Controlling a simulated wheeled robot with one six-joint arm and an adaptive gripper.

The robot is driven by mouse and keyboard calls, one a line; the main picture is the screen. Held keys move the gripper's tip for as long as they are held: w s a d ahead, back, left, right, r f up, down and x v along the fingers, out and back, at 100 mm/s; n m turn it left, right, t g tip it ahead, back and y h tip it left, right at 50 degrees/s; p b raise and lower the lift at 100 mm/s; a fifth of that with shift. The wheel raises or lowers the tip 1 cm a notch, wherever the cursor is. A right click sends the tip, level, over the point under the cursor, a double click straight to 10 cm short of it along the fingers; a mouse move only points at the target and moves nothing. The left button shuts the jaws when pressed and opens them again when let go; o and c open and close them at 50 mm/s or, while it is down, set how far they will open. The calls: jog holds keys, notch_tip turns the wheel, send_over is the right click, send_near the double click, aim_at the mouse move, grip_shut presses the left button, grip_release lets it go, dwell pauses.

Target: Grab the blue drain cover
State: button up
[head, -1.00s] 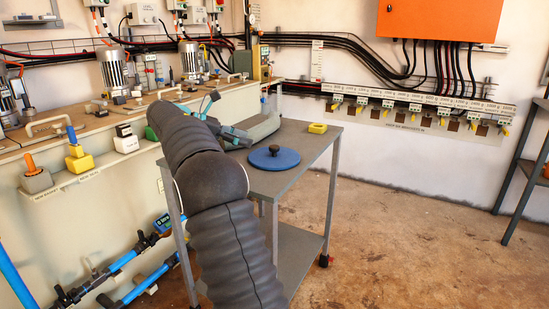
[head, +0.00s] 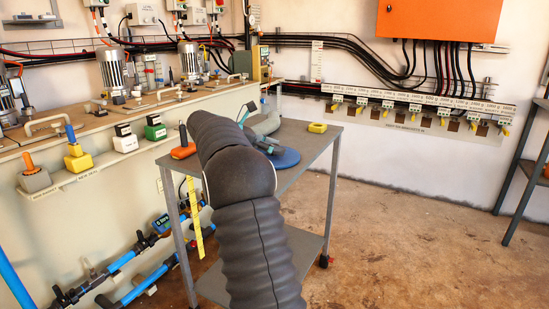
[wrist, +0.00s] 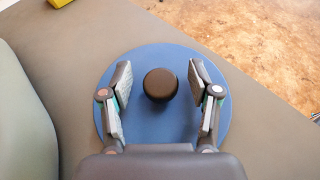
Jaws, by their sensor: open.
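The blue drain cover (head: 287,158) is a flat round disc on the grey cart's top, partly hidden by my arm in the head view. In the wrist view the blue drain cover (wrist: 160,58) lies below my gripper, with a round black knob (wrist: 160,85) at its middle. My gripper (wrist: 160,88) is open, with one finger on each side of the knob and a gap to it on both sides.
A bench with pumps and fittings runs along the left wall.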

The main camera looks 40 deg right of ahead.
grip_shut()
jog(key=shift+r, duration=0.15)
